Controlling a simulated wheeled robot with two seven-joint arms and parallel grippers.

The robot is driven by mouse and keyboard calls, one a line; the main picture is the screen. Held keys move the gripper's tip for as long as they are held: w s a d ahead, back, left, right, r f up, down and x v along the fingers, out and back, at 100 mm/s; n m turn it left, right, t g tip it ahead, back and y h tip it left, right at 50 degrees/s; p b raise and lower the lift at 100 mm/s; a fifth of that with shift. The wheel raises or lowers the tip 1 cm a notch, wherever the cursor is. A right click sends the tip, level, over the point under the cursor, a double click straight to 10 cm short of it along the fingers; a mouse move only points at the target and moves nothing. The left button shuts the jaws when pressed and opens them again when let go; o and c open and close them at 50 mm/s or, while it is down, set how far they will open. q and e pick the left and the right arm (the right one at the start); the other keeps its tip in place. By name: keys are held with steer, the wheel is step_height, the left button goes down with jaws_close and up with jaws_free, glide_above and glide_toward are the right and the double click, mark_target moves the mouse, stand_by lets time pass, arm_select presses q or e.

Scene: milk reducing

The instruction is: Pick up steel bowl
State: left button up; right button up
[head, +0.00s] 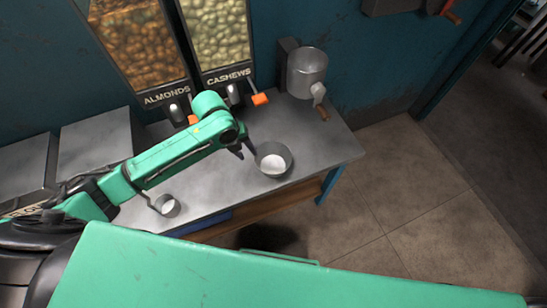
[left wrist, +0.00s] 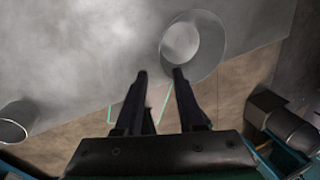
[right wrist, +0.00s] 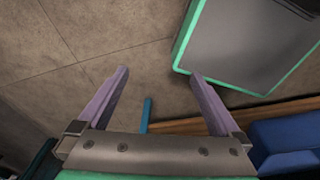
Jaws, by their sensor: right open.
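The steel bowl (head: 286,168) stands upright on the grey counter (head: 225,187), near its front right, with white stuff in it. My left gripper (head: 243,149) is just left of the bowl in the head view. In the left wrist view the left gripper (left wrist: 160,75) is open with nothing between its fingers. Its right fingertip overlaps the lower left edge of the bowl (left wrist: 207,67); I cannot tell if they touch. My right gripper (right wrist: 159,73) is open and empty above the floor in the right wrist view, and it is not visible in the head view.
A small metal cup (head: 168,209) with a handle stands at the counter's front left. Almond (head: 135,45) and cashew (head: 217,35) dispensers with levers are on the wall behind. A metal dispenser (head: 306,72) hangs right of them. The floor (head: 385,200) right of the counter is clear.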

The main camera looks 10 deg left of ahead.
mark_target(256, 162)
arm_select(q)
steer(key=p+x, duration=0.1)
steer(key=x, duration=0.8)
steer(key=shift+w, duration=0.2)
steer(key=shift+c, duration=1.3)
jaws_close()
arm_select(e)
steer(key=shift+r, duration=0.55)
steer(key=shift+w, duration=0.1)
